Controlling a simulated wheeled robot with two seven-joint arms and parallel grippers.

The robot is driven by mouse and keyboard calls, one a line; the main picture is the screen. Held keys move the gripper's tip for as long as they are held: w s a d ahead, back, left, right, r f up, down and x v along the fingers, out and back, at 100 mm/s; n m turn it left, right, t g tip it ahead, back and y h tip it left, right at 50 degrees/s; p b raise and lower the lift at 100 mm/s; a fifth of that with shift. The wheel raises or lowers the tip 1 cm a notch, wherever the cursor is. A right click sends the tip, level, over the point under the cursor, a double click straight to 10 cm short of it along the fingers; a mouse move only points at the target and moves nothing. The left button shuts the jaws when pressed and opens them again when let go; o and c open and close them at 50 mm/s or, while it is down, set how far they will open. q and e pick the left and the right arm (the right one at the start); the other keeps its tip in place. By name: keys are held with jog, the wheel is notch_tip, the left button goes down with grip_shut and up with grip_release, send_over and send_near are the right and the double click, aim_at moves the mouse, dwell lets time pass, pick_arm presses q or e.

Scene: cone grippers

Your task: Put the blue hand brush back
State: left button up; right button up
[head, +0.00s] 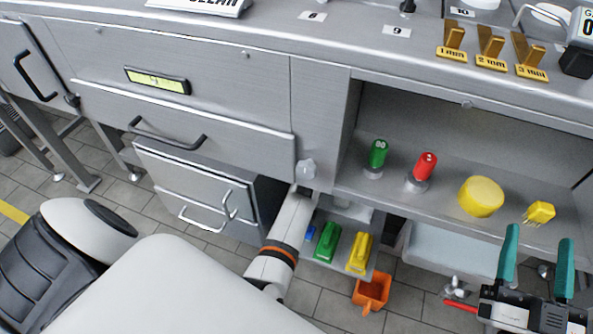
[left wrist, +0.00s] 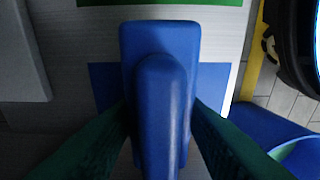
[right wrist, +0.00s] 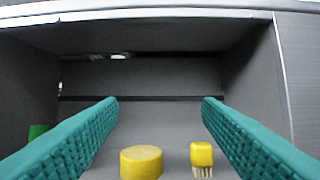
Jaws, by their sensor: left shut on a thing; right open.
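The blue hand brush (left wrist: 160,40) fills the middle of the left wrist view, its handle toward the camera. My left gripper (left wrist: 162,112) is shut on it, one finger on each side. Behind the brush lies a blue rectangle (left wrist: 212,80) on a pale surface, with a green strip (left wrist: 165,3) beyond. Whether the brush touches that surface I cannot tell. In the head view my left arm reaches down to the lower shelf and hides most of the brush. My right gripper (head: 539,236) is open and empty in front of the upper shelf.
Green (head: 327,243) and yellow (head: 358,254) brushes sit at the lower shelf, above an orange scoop (head: 371,292). The upper shelf holds a green bottle (head: 378,153), a red bottle (head: 424,166), a yellow round thing (head: 481,196) and a small yellow brush (head: 539,212).

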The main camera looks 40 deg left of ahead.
pick_arm(q)
jog(key=o, duration=0.9)
jog(key=shift+r, duration=0.15)
jog(key=r+p, duration=0.1)
jog(key=r, duration=0.1)
jog(key=r+p, duration=0.1)
jog(key=shift+d+r, duration=0.2)
jog(key=shift+r, duration=0.15)
notch_tip(320, 180, up, 3)
jog(key=shift+w+d+r+p, duration=0.1)
jog(key=shift+d+p, duration=0.05)
jog(key=shift+p, duration=0.85)
jog(key=shift+r, duration=0.1)
pick_arm(e)
jog(key=s+d+f+g+h, duration=0.1)
jog(key=f+g+h, duration=0.1)
jog(key=f+g, duration=0.3)
jog(key=s+d+f+g+h, duration=0.1)
jog(key=s+d+f+g, duration=0.1)
jog(key=f+g, duration=0.3)
jog(key=shift+s+f+g+h, duration=0.3)
jog(key=shift+f+g+h, duration=0.1)
jog(key=shift+f, duration=1.7)
jog(key=shift+d, duration=0.1)
